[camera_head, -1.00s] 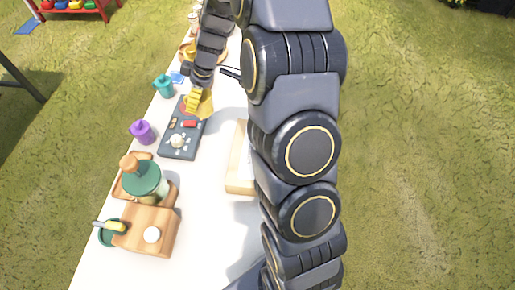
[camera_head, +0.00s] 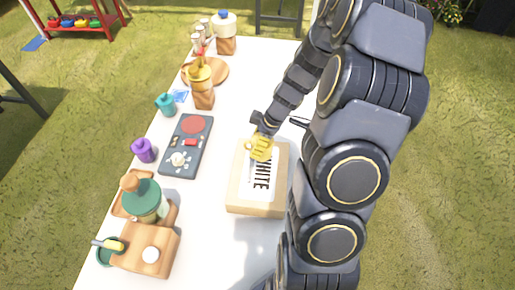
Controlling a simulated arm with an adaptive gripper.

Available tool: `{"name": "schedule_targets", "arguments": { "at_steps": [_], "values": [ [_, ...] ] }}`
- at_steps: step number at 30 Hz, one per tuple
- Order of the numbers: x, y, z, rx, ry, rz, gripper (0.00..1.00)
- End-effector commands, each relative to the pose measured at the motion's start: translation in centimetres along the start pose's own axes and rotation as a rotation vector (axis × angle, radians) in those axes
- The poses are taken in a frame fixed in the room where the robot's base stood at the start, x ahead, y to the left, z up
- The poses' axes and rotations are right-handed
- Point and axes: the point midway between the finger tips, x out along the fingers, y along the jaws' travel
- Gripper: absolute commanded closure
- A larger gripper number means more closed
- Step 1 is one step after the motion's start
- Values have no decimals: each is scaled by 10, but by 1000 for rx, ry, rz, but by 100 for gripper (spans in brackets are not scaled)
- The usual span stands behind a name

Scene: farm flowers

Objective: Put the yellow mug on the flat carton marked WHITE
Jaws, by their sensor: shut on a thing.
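The yellow mug (camera_head: 260,150) is at my gripper (camera_head: 263,133), which is shut on it. The mug is over the far part of the flat carton (camera_head: 265,205), whose top carries a white label with the word WHITE. I cannot tell whether the mug touches the carton. The gripper covers part of the mug, and my arm covers the area right of the carton.
A dark tray (camera_head: 199,150) with a red disc and small items lies left of the carton. A purple mug (camera_head: 143,150) and a teal mug (camera_head: 166,104) stand at the left edge. A wooden box (camera_head: 147,254) is at the near left.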

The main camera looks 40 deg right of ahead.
Motion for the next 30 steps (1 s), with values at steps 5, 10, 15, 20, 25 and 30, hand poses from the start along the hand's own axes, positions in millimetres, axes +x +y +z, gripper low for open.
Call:
{"name": "schedule_targets", "arguments": {
  "at_steps": [5,10,15,20,25,30],
  "values": [
    [23,-1,8,1,2,-3,77],
    [25,0,9,0,1,0,77],
    [26,0,9,0,1,-1,77],
    [27,0,10,-1,1,-1,10],
    [27,0,10,-1,1,-1,10],
    [24,0,9,-1,1,0,10]
  ]
}}
